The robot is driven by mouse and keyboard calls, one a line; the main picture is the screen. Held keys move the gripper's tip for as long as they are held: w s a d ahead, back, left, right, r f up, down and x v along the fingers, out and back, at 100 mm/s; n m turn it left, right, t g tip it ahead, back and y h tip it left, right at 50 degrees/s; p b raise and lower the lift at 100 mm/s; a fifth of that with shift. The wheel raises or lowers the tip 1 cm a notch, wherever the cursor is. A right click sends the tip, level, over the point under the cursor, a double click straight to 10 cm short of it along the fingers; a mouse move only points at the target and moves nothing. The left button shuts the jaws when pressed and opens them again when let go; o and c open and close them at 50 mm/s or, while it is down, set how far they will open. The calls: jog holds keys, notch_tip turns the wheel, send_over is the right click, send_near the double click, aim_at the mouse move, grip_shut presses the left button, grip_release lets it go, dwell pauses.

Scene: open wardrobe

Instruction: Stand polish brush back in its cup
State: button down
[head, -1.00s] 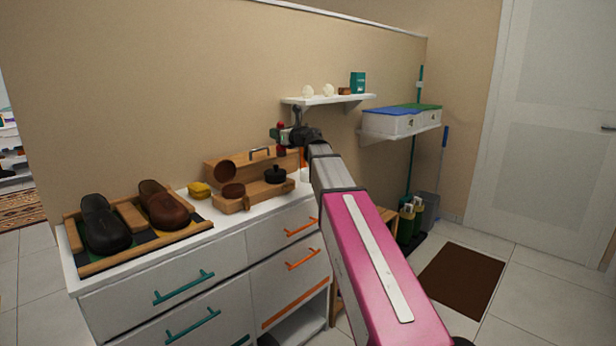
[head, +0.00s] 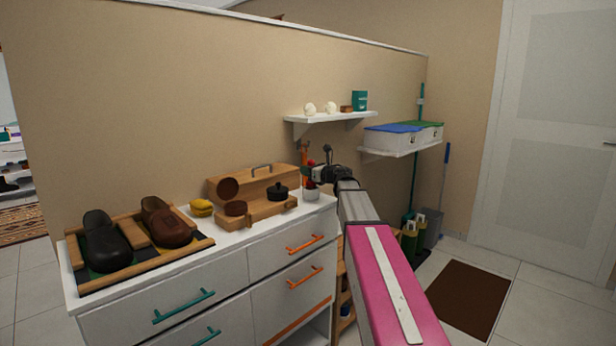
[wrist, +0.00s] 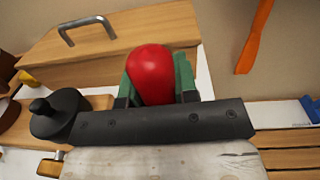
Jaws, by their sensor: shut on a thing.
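My gripper (head: 311,174) is shut on the polish brush, whose rounded red end (wrist: 151,74) shows between the green fingers in the wrist view. In the head view a bit of its red (head: 310,164) shows at the fingers. A small whitish cup (head: 312,195) stands on the right end of the white dresser top, just below my gripper. The brush's lower end is hidden, and I cannot tell whether it is inside the cup. The cup is not discernible in the wrist view.
A wooden shoe-care box (head: 253,186) with dark round tins and a black knobbed pot (head: 278,193) stands just left of the cup. An orange tool (wrist: 255,36) hangs on the wall behind. A white shelf (head: 331,119) juts out above. Shoes sit on a tray further left.

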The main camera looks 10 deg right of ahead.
jog(key=shift+f, duration=1.1)
jog(key=shift+f, duration=0.1)
jog(key=c, duration=0.9)
grip_release()
jog(key=v, duration=1.2)
